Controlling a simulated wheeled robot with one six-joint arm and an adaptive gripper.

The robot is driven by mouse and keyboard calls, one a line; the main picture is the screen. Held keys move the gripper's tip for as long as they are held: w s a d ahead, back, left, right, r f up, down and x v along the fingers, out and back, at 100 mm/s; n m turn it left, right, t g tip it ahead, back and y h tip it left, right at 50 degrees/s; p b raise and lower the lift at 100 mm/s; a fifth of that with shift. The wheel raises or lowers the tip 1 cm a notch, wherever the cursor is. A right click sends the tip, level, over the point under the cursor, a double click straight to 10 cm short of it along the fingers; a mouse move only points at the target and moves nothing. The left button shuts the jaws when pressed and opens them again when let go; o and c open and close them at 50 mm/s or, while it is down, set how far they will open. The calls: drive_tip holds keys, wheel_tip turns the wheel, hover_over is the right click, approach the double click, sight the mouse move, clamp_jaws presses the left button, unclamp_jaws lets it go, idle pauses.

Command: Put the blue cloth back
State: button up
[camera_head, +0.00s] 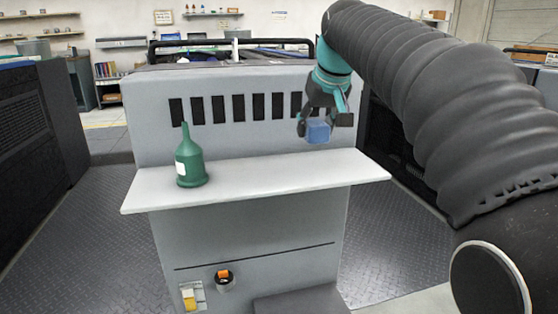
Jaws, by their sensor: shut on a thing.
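The blue cloth (318,132) shows as a small, folded, block-like blue piece. My gripper (322,122) is shut on it, with fingers on both sides. It hangs in front of the slotted panel, above the right part of the white shelf (270,178). The cloth looks apart from the shelf surface, though the exact gap is hard to tell from this view. My arm comes in from the upper right and hides part of the background.
A green bottle (189,160) with a narrow spout stands upright on the shelf's left part. The shelf's middle and right are clear. The grey machine (240,252) has dark slots above the shelf. Dark cabinets (38,140) stand left.

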drive_tip(key=w+a+f, duration=0.1)
drive_tip(key=a, duration=0.1)
drive_tip(key=w+a+f, duration=0.1)
drive_tip(key=a+f, duration=0.1)
drive_tip(key=a, duration=0.1)
drive_tip(key=w+a+f, duration=0.1)
drive_tip(key=a+f, duration=0.1)
drive_tip(key=a, duration=0.1)
drive_tip(key=shift+w+f, duration=0.1)
drive_tip(key=shift+w, duration=0.3)
drive_tip(key=shift+f+b, duration=0.75)
drive_tip(key=shift+f, duration=1.15)
drive_tip(key=shift+d+f, duration=0.1)
drive_tip(key=o, duration=1.1)
drive_tip(key=shift+r, duration=0.2)
drive_tip(key=p+v, duration=0.2)
drive_tip(key=v, duration=1)
drive_tip(key=s+d+f, duration=0.4)
drive_tip(key=s+f, duration=0.4)
drive_tip(key=s, duration=0.1)
drive_tip(key=s+d+f+m, duration=0.1)
drive_tip(key=s+d+f, duration=0.2)
drive_tip(key=s+f, duration=0.6)
drive_tip(key=s+d+f+m+h, duration=0.1)
drive_tip(key=s+d+f, duration=0.3)
drive_tip(key=s+f, duration=0.4)
drive_tip(key=shift+s+d+f, duration=0.3)
drive_tip(key=shift+s+f, duration=0.05)
drive_tip(key=shift+s, duration=0.2)
